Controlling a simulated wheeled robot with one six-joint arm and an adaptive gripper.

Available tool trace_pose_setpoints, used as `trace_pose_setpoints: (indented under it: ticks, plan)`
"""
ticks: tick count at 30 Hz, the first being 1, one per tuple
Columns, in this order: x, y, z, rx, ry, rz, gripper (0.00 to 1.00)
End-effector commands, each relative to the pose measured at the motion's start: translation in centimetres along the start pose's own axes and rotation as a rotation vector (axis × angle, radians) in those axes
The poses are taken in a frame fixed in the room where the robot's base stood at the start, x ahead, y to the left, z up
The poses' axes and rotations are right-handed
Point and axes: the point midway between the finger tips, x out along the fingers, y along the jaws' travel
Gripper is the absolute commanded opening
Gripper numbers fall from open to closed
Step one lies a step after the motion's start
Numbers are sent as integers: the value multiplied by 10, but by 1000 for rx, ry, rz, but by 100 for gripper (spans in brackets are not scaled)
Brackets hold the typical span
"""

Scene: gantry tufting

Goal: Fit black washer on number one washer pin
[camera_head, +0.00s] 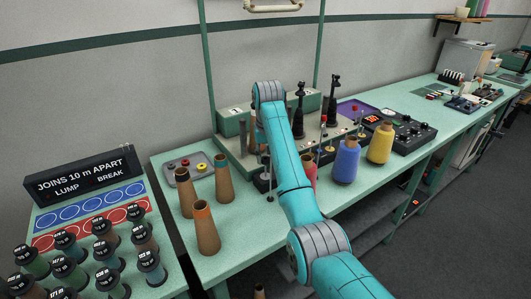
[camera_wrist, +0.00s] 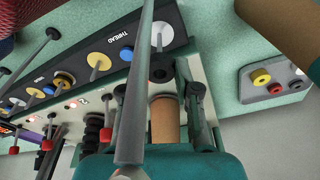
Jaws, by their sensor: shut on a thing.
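My gripper (camera_wrist: 165,72) is at the bottom of the wrist view, its dark fingers closed. A small dark round piece, seemingly the black washer (camera_wrist: 160,69), is at the fingertips; a grey rod (camera_wrist: 143,70) close to the camera partly covers this area. In the head view my arm hides the gripper, which is over the left part of the machine. I cannot tell which pin is number one. The washer is not visibly on a pin.
A grey tray (camera_head: 181,178) with yellow and red washers lies left of the machine. Several brown cones (camera_head: 206,230) stand at the bench's left end. Red, blue (camera_head: 346,160) and yellow (camera_head: 380,142) cones stand along the front. A tan cylinder (camera_wrist: 164,122) is behind my fingers.

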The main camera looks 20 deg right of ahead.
Motion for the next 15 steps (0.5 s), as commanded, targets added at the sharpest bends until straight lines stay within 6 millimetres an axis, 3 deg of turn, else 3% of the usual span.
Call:
trace_pose_setpoints:
  ticks: [15]
  plan:
    - [22,-1,6,0,0,0,0]
